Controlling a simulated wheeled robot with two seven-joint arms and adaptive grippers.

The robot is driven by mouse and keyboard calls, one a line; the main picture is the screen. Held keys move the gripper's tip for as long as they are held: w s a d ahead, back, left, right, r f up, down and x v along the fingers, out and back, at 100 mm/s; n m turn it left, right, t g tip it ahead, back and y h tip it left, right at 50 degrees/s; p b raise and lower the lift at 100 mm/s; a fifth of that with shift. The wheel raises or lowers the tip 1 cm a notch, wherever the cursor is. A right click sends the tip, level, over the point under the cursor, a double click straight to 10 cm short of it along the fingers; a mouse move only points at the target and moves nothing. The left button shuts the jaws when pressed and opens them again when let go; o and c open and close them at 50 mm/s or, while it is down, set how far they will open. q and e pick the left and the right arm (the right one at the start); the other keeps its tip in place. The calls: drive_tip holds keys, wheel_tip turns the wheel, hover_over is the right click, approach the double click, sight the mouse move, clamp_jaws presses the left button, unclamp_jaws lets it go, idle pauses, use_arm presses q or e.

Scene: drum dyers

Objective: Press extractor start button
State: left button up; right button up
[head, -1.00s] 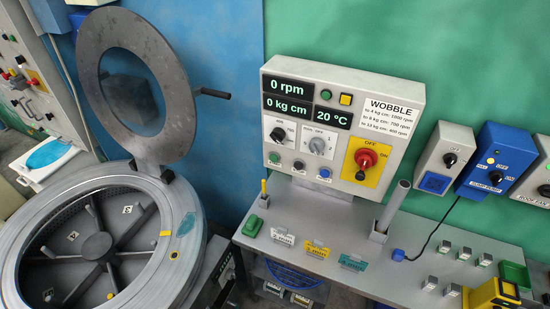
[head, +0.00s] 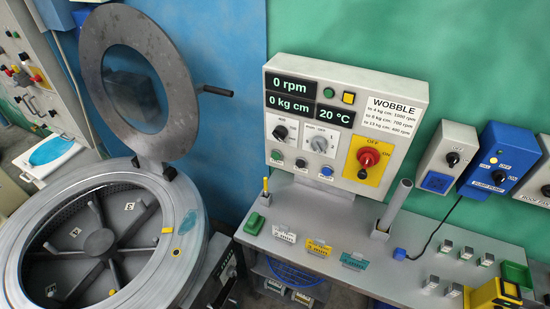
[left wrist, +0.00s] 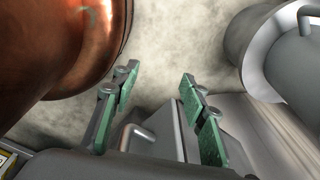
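The extractor's control panel (head: 345,125) stands at the back of a grey bench, its displays reading 0 rpm, 0 kg cm and 20 °C. A green button (head: 328,93) sits right of the rpm display. Another green button (head: 276,155) is at the panel's lower left, beside a grey one (head: 300,163) and a blue one (head: 326,170). Their labels are too small to read. The round drum machine (head: 190,260) is at left, its lid (head: 178,60) raised. My left gripper (left wrist: 157,85) is open and empty in the left wrist view. Neither gripper shows in the head view.
A red knob (head: 368,157) on a yellow plate is on the panel. An upright grey tube (head: 395,205) and several small labelled holders stand on the bench (head: 330,225). A blue box (head: 499,158) is on the wall. In the left wrist view, a copper vessel (left wrist: 75,45) is close at left.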

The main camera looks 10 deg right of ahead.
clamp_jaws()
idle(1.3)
